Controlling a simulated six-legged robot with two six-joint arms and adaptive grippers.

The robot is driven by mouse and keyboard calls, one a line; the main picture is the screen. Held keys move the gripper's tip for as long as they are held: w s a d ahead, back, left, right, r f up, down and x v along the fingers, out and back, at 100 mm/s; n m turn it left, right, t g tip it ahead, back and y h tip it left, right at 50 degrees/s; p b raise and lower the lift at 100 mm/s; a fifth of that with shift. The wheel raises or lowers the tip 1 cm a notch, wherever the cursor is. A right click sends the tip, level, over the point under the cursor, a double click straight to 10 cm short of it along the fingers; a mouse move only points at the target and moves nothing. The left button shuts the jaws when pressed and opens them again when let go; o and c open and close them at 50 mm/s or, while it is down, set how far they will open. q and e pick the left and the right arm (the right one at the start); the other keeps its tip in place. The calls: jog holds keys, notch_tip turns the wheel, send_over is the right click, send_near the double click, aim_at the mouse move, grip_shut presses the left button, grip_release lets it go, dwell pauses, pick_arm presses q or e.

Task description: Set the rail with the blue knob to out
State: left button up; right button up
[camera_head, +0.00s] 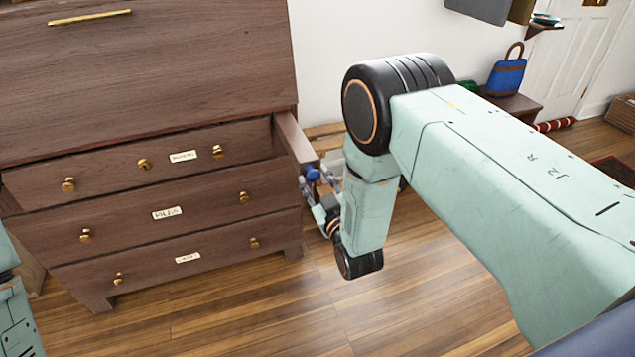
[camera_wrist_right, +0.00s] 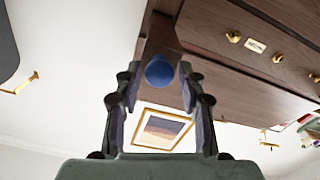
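The wooden rail (camera_head: 293,138) sticks out from the cabinet's right side, beside the top drawer. Its blue knob (camera_head: 313,174) is on the front end. In the right wrist view, the blue knob (camera_wrist_right: 159,71) sits between the fingertips of my right gripper (camera_wrist_right: 159,75), with the rail (camera_wrist_right: 165,38) behind it. The fingers are apart, with a visible gap on each side of the knob. In the head view, my right gripper (camera_head: 322,184) is at the knob, partly hidden by my right arm. Only part of my left arm shows at the left edge; its gripper is out of view.
The dark wood cabinet (camera_head: 160,65) has drawers with brass knobs and labels. A bench (camera_head: 513,104) with a blue bag (camera_head: 506,74) stands at the back right. The wooden floor (camera_head: 250,325) in front of the cabinet is clear.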

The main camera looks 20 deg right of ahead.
jog(key=shift+s, duration=0.15)
jog(key=s, duration=1.1)
jog(key=shift+s+d, duration=0.2)
jog(key=shift+s, duration=0.2)
jog(key=s+d+f+m+g, duration=0.2)
jog(key=s+f+g, duration=0.8)
jog(key=s+f, duration=0.3)
jog(key=s+d+f+m+g, duration=0.1)
jog(key=s+g, duration=0.7)
jog(key=s, duration=1)
jog(key=shift+f+m, duration=0.15)
jog(key=shift+m, duration=0.55)
jog(key=shift+d+h, duration=0.1)
jog(key=shift+h, duration=0.2)
